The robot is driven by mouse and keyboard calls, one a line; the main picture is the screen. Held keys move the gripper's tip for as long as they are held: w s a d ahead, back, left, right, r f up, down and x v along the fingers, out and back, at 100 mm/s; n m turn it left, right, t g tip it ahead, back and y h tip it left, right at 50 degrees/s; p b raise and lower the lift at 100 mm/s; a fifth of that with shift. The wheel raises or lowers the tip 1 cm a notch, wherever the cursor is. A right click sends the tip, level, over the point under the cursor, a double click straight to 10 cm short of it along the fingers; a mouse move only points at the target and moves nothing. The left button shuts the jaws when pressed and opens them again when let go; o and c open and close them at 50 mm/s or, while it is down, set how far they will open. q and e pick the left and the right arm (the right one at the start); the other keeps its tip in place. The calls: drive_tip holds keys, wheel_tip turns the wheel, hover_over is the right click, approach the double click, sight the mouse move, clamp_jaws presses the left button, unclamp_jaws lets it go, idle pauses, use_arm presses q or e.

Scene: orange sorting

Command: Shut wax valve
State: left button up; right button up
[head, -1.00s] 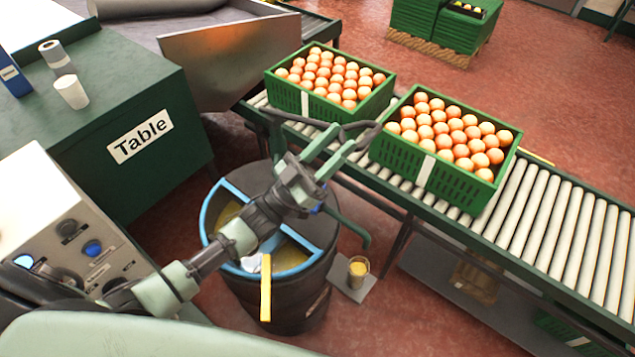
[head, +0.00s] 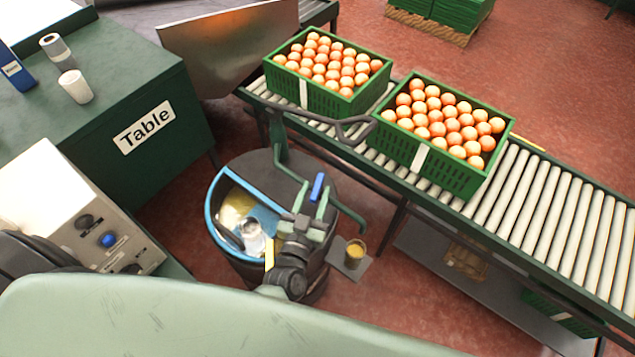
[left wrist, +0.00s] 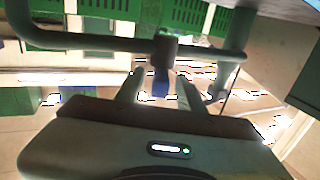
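The wax valve shows as a blue handle (head: 317,187) on a green pipe (head: 345,212) that runs over the dark drum (head: 262,165). My left gripper (head: 309,208) is above the drum, with its fingers open and pointing at the handle. In the left wrist view the blue handle (left wrist: 160,86) hangs below a dark valve body (left wrist: 165,50), between the two open fingers (left wrist: 160,92) or just beyond their tips. I cannot tell whether they touch it. A cup (head: 356,250) with yellow contents stands on a small plate near the pipe's end. My right gripper is not in view.
Two green crates of oranges (head: 303,95) (head: 414,158) stand on the roller conveyor (head: 530,215) behind the drum. A blue rim (head: 209,215) edges the drum's opening. The green table (head: 100,85) and a control panel (head: 110,225) are at left.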

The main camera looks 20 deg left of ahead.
use_arm(q)
drive_tip(key=shift+w, duration=1.25)
clamp_jaws()
drive_tip(key=shift+a+h, duration=0.1)
drive_tip(key=shift+h, duration=0.2)
drive_tip(key=m+h+b, duration=0.1)
drive_tip(key=m+h, duration=0.1)
drive_tip(key=h, duration=0.1)
drive_tip(key=shift+w+a+m, duration=0.1)
drive_tip(key=shift+m, duration=0.2)
drive_tip(key=shift+r+m+g+h+b, duration=0.1)
drive_tip(key=shift+m+g+h+b, duration=0.7)
drive_tip(key=shift+h, duration=0.9)
